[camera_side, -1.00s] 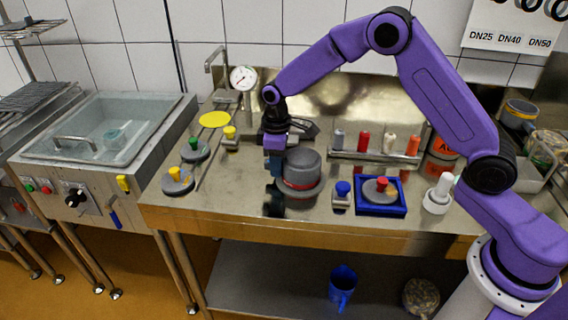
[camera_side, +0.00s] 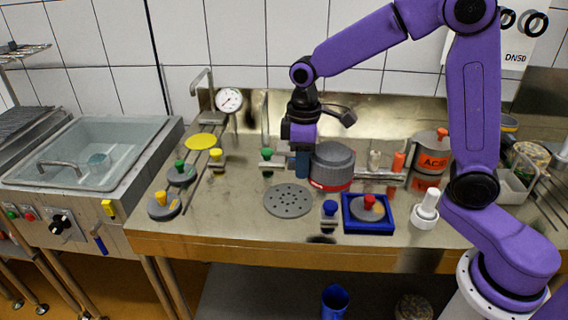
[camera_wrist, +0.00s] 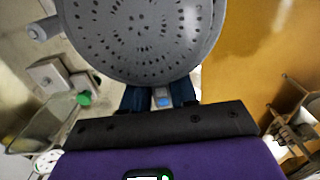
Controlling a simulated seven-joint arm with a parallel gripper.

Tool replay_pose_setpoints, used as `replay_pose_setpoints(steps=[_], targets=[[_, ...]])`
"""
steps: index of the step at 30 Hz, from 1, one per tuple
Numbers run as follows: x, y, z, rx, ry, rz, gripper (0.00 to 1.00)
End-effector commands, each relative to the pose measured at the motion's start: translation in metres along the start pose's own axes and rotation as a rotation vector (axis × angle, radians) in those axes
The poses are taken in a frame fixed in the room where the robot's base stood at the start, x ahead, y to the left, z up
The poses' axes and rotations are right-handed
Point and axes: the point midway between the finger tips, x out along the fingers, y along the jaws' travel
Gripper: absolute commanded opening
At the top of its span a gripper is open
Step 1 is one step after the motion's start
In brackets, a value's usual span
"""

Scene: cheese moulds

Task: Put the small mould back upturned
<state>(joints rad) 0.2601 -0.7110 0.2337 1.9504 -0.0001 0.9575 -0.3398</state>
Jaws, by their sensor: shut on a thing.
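The small mould (camera_side: 333,163) is a grey round cup with a red band round its lower edge. It looks upturned, with its closed end up. My gripper (camera_side: 303,166) points down at its left side and is shut on its wall. In the wrist view the mould's perforated grey face (camera_wrist: 140,35) fills the top, at the fingertips (camera_wrist: 160,92). A flat perforated grey disc (camera_side: 289,201) lies bare on the bench, to the front left of the mould. I cannot tell exactly how high the mould hangs above the bench.
A blue-knobbed block (camera_side: 330,210) and a blue tray (camera_side: 368,224) with a red-knobbed disc stand right of the bare disc. A green-knobbed block (camera_side: 267,161) stands behind it. A white stamp (camera_side: 427,207) is further right.

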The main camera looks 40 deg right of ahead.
Motion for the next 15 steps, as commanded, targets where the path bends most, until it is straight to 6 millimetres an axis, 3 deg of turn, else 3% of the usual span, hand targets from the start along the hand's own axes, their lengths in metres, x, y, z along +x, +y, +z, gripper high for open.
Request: replay_pose_setpoints(steps=[10,15], targets=[[-0.013,-0.015,0.024,-0.001,0.001,0.000,0.00],[-0.013,-0.007,0.025,-0.004,-0.001,0.000,0.00]])
